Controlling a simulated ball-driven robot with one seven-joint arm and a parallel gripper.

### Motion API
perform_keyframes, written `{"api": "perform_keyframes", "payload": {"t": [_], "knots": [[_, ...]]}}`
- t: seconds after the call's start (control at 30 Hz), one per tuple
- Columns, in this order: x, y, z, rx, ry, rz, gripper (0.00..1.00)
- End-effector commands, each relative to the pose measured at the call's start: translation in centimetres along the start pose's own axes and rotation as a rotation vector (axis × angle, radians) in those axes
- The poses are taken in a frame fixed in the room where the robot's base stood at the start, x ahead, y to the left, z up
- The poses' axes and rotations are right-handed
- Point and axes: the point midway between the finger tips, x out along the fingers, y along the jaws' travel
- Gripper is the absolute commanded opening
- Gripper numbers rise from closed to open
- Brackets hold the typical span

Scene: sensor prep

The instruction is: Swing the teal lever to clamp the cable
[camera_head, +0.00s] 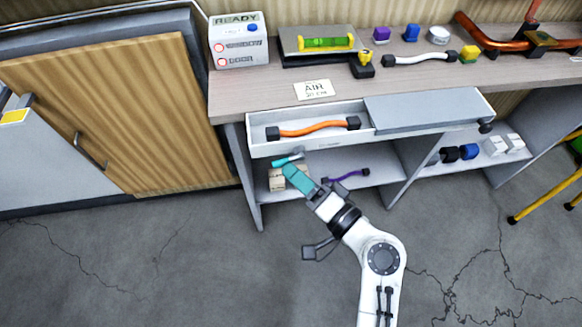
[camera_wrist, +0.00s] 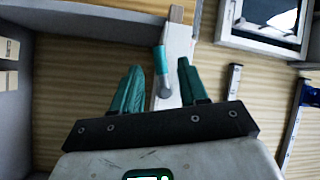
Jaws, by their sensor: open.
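The teal lever (camera_head: 286,160) shows as a short bar just below the drawer front in the head view. In the wrist view the lever (camera_wrist: 161,60) ends in a grey rounded part and lies between my fingers, in front of a pale strip (camera_wrist: 180,45). My gripper (camera_head: 291,172) has teal fingers and is at the lever; in the wrist view my gripper (camera_wrist: 157,67) is open, with visible space on both sides of the lever. Contact cannot be told. An orange cable (camera_head: 312,129) with black ends lies in the drawer. Which cable belongs to the lever cannot be told.
The drawer (camera_head: 262,150) stands open above my gripper. A purple cable (camera_head: 346,177) and a pale box (camera_head: 277,181) are on the shelf below. The bench top holds a READY box (camera_head: 238,52), a level (camera_head: 325,43) and a white cable (camera_head: 420,58). The floor in front is clear.

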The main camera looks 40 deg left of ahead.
Motion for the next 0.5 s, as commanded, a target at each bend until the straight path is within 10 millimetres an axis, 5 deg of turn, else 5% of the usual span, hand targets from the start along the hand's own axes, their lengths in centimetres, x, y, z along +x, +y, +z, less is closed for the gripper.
{"api": "perform_keyframes", "payload": {"t": [0.2,0.5], "knots": [[2.3,0.0,0.0,0.0,-0.002,0.001,0.43],[2.8,0.1,0.0,0.0,0.0,0.001,0.43]]}}
